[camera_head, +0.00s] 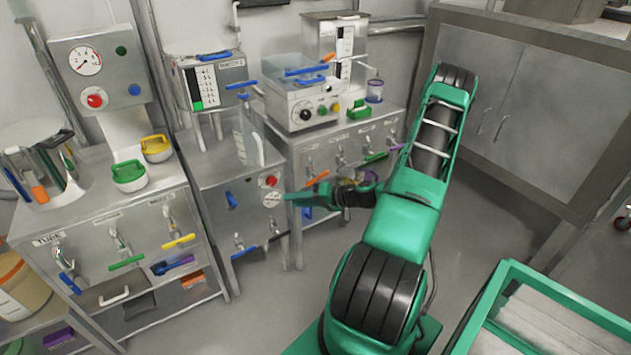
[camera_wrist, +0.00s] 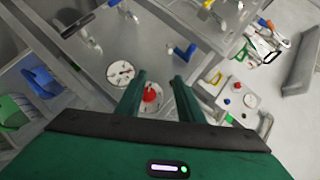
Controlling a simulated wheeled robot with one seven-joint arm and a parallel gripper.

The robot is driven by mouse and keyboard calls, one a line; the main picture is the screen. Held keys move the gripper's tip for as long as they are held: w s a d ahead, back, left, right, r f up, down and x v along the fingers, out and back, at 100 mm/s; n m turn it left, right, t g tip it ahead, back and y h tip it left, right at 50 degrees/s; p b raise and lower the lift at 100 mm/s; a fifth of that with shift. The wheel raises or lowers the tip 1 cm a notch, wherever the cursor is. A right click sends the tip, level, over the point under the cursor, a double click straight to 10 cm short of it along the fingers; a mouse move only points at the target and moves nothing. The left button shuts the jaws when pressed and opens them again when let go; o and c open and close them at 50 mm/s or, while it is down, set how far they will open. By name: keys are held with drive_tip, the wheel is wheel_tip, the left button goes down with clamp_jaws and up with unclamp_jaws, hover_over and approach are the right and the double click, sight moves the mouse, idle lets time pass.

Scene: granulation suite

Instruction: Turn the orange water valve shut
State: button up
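An orange lever handle (camera_head: 318,178) sits on the front panel of the right-hand counter, in a row of coloured valve handles. The label above it is too small to read, so I cannot tell if it is the water valve. My gripper (camera_head: 290,197) reaches left in front of the middle cabinet, below and left of that handle. In the wrist view my gripper (camera_wrist: 162,76) has its two fingers apart, with nothing held. A red knob (camera_wrist: 150,94) shows between the fingers, apparently beyond them, with a round gauge (camera_wrist: 120,75) to its left.
The same red knob (camera_head: 270,181) and gauge (camera_head: 271,199) are on the middle cabinet. Blue handles (camera_head: 231,200) flank the gripper. A green-framed cart (camera_head: 575,295) stands at right; grey floor is clear between.

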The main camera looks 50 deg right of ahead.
drive_tip(key=d+f+m+t+h, duration=0.2)
drive_tip(key=d+m+t+h, duration=0.2)
drive_tip(key=d, duration=0.3)
drive_tip(key=m+t+h, duration=0.1)
drive_tip(key=m+h, duration=0.5)
approach(318, 179)
drive_tip(key=x, duration=1.1)
drive_tip(key=shift+s+d+f, duration=0.1)
drive_tip(key=shift+f, duration=0.05)
clamp_jaws()
